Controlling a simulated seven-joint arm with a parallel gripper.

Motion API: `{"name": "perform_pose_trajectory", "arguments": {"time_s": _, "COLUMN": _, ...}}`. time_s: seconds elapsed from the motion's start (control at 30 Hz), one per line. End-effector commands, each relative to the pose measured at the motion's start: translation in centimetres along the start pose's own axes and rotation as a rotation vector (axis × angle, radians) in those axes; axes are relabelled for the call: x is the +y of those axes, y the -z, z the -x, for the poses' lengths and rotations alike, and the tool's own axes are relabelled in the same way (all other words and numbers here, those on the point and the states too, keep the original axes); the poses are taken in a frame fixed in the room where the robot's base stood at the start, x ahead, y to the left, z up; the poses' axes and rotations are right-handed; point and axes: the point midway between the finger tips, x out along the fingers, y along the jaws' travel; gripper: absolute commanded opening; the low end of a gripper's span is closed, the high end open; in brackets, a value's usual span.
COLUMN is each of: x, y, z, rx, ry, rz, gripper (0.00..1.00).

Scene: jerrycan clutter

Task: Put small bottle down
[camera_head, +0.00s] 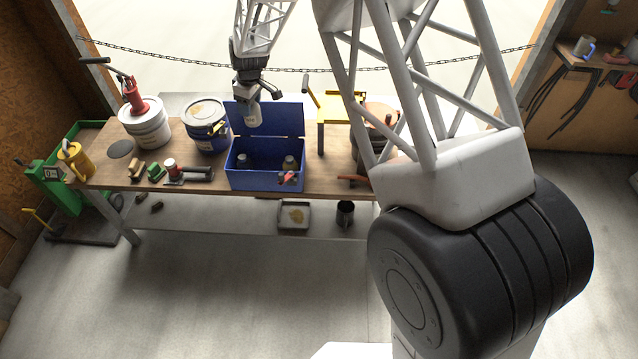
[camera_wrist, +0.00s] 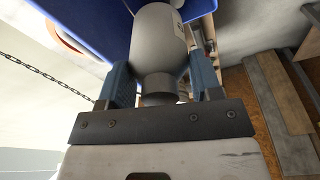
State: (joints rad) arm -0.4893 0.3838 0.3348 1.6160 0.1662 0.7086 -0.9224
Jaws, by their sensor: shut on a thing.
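My gripper (camera_head: 246,91) is shut on a small pale grey bottle (camera_head: 250,112) and holds it in the air. In the head view the bottle hangs in front of the open lid of the blue box (camera_head: 265,180), above the box's opening. In the wrist view the bottle (camera_wrist: 158,45) is between the two blue fingers (camera_wrist: 160,85), with its neck toward the gripper's dark plate. Part of its label shows at the right. The bottle looks apart from the box floor.
Bottles (camera_head: 290,163) stand inside the blue box. On the wooden workbench (camera_head: 330,178) are a white bucket (camera_head: 146,128), a blue bucket (camera_head: 206,136) and a yellow stand (camera_head: 340,108). A chain hangs behind.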

Motion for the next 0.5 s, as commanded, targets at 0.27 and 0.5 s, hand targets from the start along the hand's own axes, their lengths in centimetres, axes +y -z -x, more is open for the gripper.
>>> {"name": "perform_pose_trajectory", "arguments": {"time_s": 0.27, "x": 0.3, "y": 2.5, "z": 10.3, "rx": 0.003, "ry": -0.029, "rz": -0.167, "gripper": 0.3}}
{"name": "perform_pose_trajectory", "arguments": {"time_s": 0.5, "x": 3.1, "y": 2.0, "z": 17.5, "rx": 0.002, "ry": -0.055, "rz": -0.348, "gripper": 0.3}}
